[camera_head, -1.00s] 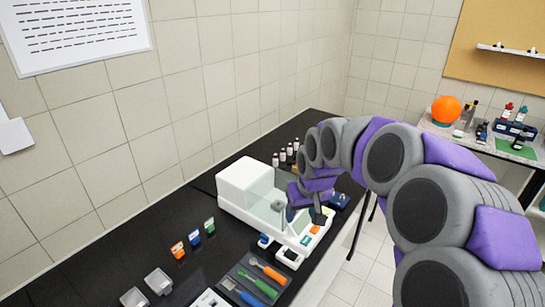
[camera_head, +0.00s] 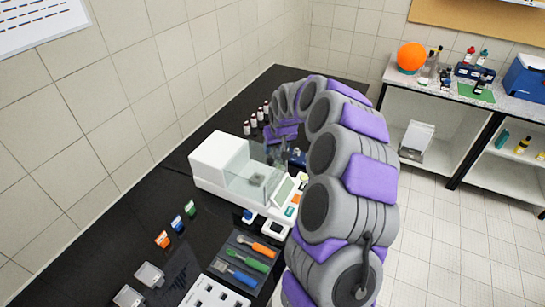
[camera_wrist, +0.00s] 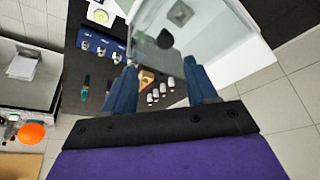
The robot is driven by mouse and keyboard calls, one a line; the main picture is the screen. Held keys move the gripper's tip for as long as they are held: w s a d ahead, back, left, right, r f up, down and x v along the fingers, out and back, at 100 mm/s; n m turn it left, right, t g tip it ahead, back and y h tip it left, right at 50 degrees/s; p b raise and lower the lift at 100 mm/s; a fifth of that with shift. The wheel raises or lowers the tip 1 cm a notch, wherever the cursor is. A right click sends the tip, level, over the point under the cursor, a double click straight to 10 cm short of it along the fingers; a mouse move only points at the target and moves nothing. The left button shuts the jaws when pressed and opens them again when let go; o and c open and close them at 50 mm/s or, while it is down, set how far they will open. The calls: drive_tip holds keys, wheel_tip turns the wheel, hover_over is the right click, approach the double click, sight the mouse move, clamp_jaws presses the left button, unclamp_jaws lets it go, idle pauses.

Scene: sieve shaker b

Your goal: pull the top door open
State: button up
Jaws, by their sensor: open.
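A white balance (camera_head: 215,155) with a clear glass chamber (camera_head: 250,184) stands on the black counter in the head view. A round pan shows through the glass. In the wrist view the glass (camera_wrist: 150,20) fills the upper middle, with a small dark grey knob (camera_wrist: 165,39) on or by it. I cannot tell for sure if the knob belongs to the top door. My gripper (camera_wrist: 160,82) is open and empty, its two blue fingers apart below the knob in that view. In the head view my gripper (camera_head: 284,152) is beside the chamber's far right end, partly hidden.
Several small vials (camera_wrist: 162,91) stand on the counter by the balance and also show in the head view (camera_head: 254,122). A tool tray (camera_head: 245,262) and small coloured boxes (camera_head: 177,223) lie nearer. A side bench (camera_head: 440,85) holds an orange ball (camera_head: 411,56).

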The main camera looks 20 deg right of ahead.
sight(270, 160)
drive_tip(key=x, duration=0.2)
drive_tip(key=a+x, duration=0.1)
drive_tip(key=x, duration=0.4)
drive_tip(key=shift+w+a+f, duration=0.25)
drive_tip(key=shift+f, duration=0.1)
drive_tip(key=shift+w+d+f, duration=0.15)
drive_tip(key=shift+d+f, duration=0.3)
drive_tip(key=shift+d, duration=0.25)
drive_tip(key=shift+a, duration=0.5)
drive_tip(key=c, duration=0.3)
drive_tip(key=shift+d, duration=0.2)
drive_tip(key=c, duration=0.7)
clamp_jaws()
